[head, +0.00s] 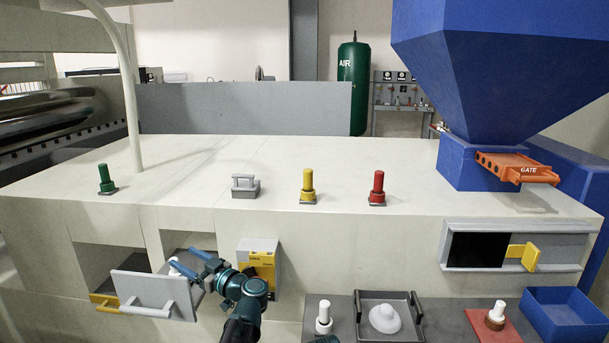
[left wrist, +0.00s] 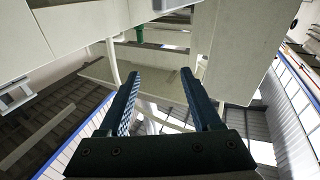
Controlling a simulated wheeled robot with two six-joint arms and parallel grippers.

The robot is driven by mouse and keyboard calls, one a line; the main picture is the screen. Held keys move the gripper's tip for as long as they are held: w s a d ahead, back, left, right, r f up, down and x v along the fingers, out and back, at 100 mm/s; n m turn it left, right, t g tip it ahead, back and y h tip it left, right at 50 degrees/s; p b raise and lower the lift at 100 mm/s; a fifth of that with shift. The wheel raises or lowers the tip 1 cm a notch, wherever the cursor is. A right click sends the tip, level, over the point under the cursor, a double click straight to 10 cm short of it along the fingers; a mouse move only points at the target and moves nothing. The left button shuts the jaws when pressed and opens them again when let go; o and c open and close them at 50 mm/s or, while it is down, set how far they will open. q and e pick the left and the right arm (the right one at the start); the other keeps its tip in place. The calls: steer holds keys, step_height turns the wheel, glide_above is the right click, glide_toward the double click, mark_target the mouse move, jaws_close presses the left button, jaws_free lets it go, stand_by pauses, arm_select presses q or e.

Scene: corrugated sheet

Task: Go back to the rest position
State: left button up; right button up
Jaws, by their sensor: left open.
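My left gripper (head: 181,261) is in front of the machine's cabinet, at the open drawer on the left, with its two blue fingers apart. In the left wrist view the fingers (left wrist: 158,75) are wide apart with nothing between them. The grey drawer (head: 152,291) with its front handle stands pulled out, just left of the gripper. A white knob (head: 174,266) shows inside, close behind the fingers. I cannot tell whether the gripper touches the drawer. My right gripper does not show clearly.
A yellow and grey box (head: 262,262) is close to the right of my left gripper. A grey tray (head: 416,318) with a white domed piece (head: 385,318), a white-topped peg (head: 323,318) and a blue bin (head: 566,314) stand lower right. The bench top (head: 270,160) holds green, yellow and red knobs.

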arm_select(q)
steer(key=w+d+r+m+t+h, duration=0.3)
steer(key=w+d+m+t+h, duration=0.3)
steer(key=d+m+t+h, duration=0.3)
steer(key=s+d+f+m+g+h, duration=0.2)
steer(key=d+f+m+g+h, duration=0.1)
steer(key=d+f+h, duration=0.35)
steer(key=s+d+f+m+g+h, duration=0.2)
steer(key=d+f+m+h, duration=0.25)
steer(key=d+f, duration=0.2)
steer(key=s+a+f+n+g+y, duration=0.1)
steer(key=s+a+f+g, duration=0.3)
steer(key=s, duration=0.3)
steer(key=s+a+f+n+g+y, duration=0.1)
steer(key=s+f+g, duration=0.35)
steer(key=s, duration=0.25)
steer(key=s+a+f+n+g+y, duration=0.1)
steer(key=s+a+f+g, duration=0.25)
steer(key=s+f, duration=0.35)
steer(key=s+d+f+m+g+y+b, duration=0.1)
steer(key=s+d+f+m+g+b, duration=0.15)
steer(key=s+d+f+b, duration=0.6)
step_height(320, 180, up, 12)
steer(key=w+d+p, duration=0.1)
steer(key=d+p, duration=0.1)
steer(key=p, duration=0.9)
steer(key=shift+d+r+m+t, duration=0.15)
steer(key=shift+d+m+t, duration=0.2)
steer(key=shift+m+t, duration=0.1)
